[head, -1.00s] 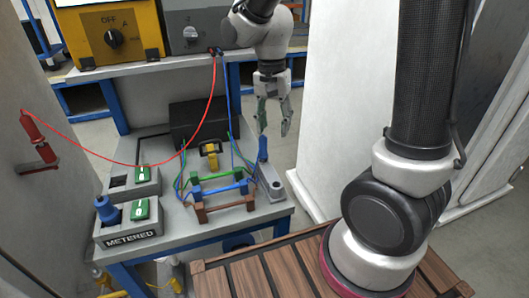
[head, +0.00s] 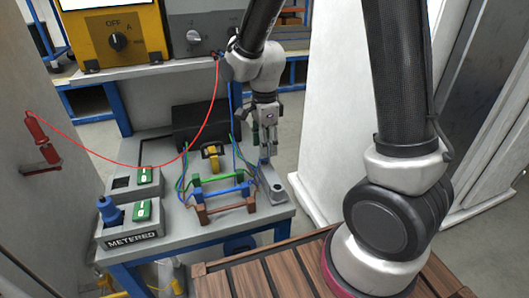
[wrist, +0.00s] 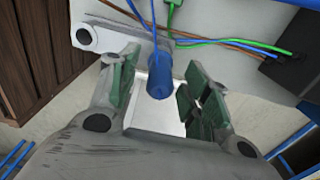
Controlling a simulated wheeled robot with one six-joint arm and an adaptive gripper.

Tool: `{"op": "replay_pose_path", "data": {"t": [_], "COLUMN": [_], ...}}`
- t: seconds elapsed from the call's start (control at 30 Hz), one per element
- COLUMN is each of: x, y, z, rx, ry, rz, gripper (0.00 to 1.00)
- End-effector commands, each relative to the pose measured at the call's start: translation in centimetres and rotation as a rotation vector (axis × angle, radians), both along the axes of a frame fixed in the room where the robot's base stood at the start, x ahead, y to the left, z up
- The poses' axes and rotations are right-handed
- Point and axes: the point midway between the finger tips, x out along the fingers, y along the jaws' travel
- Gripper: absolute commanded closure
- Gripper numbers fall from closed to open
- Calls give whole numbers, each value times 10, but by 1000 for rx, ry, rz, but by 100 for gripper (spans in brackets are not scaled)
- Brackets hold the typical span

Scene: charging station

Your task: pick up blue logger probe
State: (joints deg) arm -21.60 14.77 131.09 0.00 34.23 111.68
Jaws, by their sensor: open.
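The blue logger probe (wrist: 160,80) stands in a grey holder (head: 272,186) at the right end of the workbench. In the wrist view it sits between the two green-padded fingers of my gripper (head: 264,148), with a gap on each side. My gripper is open and points down around the probe. In the head view the fingers hide most of the probe. A thin blue wire runs from the probe's end in the wrist view.
A rack with green, blue and brown bars (head: 222,190) stands just left of the holder. A black box (head: 200,125) is behind it. The METERED dock (head: 130,238) with a blue plug (head: 111,211) is at the left. A red cable (head: 185,160) hangs across.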

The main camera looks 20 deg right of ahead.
Motion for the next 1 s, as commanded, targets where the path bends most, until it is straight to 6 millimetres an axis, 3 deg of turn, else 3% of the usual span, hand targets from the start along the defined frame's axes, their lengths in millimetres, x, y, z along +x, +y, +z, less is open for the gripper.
{"op": "replay_pose_path", "data": {"t": [0.27,0.53,0.83,1.0], "x": [0,0,1,1], "y": [0,0,0,0], "z": [-5,-4,-3,19], "rx": [1,1,1,2], "ry": [-2,-2,-3,-6], "rz": [1,1,1,1], "gripper": [52,100,100,100]}}
